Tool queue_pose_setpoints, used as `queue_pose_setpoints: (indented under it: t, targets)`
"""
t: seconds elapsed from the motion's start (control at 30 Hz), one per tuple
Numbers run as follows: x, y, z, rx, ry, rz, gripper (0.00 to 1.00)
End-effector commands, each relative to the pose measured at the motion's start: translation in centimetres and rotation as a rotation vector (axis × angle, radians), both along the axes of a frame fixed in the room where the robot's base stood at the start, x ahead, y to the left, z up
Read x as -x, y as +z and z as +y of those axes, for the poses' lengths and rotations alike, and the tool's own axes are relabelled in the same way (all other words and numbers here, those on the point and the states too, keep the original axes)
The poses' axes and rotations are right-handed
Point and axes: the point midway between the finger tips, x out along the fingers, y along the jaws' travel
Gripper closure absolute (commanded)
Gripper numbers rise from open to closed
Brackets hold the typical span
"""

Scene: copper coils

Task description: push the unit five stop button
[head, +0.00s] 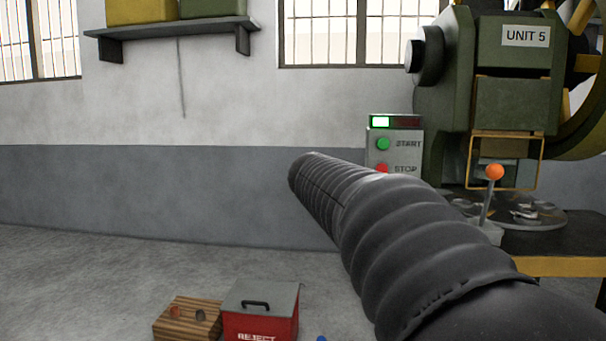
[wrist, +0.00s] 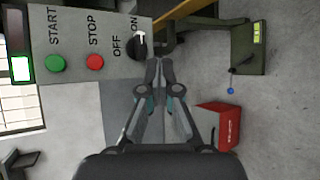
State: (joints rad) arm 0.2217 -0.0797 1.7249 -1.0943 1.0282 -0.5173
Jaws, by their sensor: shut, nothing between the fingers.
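The grey control box (head: 407,132) stands beside the green machine labelled UNIT 5 (head: 526,36). Its red stop button (head: 382,168) is partly covered by my arm's dark sleeve in the head view. In the wrist view, which is turned sideways, the red stop button (wrist: 95,62) shows whole between the green start button (wrist: 55,63) and the black OFF/ON knob (wrist: 135,47). My gripper (wrist: 158,66) is shut and empty. In the wrist view its tips appear just beside the knob, to the right of the stop button. I cannot tell whether they touch the box.
A lever with an orange knob (head: 494,171) stands in front of the machine. A green lamp (head: 380,122) is lit on the control box. The floor at left is clear.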

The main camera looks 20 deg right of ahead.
Motion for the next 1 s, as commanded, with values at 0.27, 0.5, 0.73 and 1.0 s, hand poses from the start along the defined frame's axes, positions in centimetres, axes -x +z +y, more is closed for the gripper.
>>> queue_pose_setpoints:
  t: [0.27,0.5,0.73,1.0]
  targets:
    - [-3.6,3.8,-5.2,0.248,-0.02,0.135,1.0]
    - [-3.8,4.3,-5.6,0.273,-0.021,0.149,1.0]
    - [-3.9,4.3,-5.6,0.271,-0.021,0.148,1.0]
    - [-5.9,4.5,-6.9,0.27,-0.023,0.15,1.0]
